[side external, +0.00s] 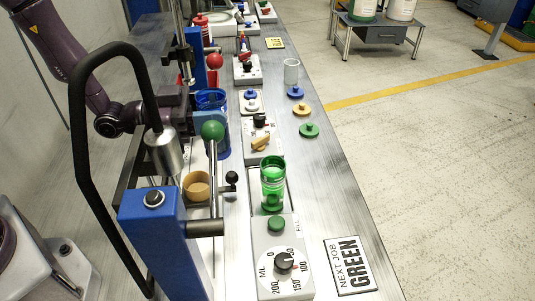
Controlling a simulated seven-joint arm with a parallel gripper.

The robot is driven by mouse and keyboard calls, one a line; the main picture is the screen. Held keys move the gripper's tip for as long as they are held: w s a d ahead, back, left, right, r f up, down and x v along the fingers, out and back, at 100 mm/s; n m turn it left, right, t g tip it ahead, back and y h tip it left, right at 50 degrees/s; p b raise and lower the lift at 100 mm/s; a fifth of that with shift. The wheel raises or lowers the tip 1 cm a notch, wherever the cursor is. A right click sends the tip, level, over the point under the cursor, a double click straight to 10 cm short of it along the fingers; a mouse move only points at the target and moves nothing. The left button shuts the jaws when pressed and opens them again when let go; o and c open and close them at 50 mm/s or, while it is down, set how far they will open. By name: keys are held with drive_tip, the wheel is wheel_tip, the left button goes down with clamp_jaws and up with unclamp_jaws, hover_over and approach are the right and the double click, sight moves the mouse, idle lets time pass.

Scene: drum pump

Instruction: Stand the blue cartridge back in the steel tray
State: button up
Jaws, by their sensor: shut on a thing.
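The blue cartridge (212,101) is a see-through blue cylinder left of the middle of the view, upright as far as I can see. My gripper (194,109) reaches in from the left and is shut on it. The dark arm parts and the green-knobbed lever hide part of the cartridge, and I cannot tell whether its base touches anything. The steel tray cannot be made out clearly; the blue press frame and black handle cover much of that area. A tan cartridge or cup (196,187) stands behind the blue frame.
A blue press frame (150,235) with a black loop handle (82,150) and a green-knobbed lever (212,131) stands in front. A green cartridge (272,187) stands at the dial station (284,262). Loose caps (302,109) and a clear cylinder (291,73) line the right. A sign (350,265) reads "NEXT JOB GREEN".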

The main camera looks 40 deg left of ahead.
drive_tip(key=w+d+f, duration=0.3)
drive_tip(key=w+f, duration=0.8)
drive_tip(key=shift+f, duration=0.4)
drive_tip(key=shift+w+f, duration=0.1)
drive_tip(key=shift+f, duration=0.05)
drive_tip(key=shift+f, duration=0.45)
drive_tip(key=o, duration=1.3)
drive_tip(key=shift+o, duration=0.2)
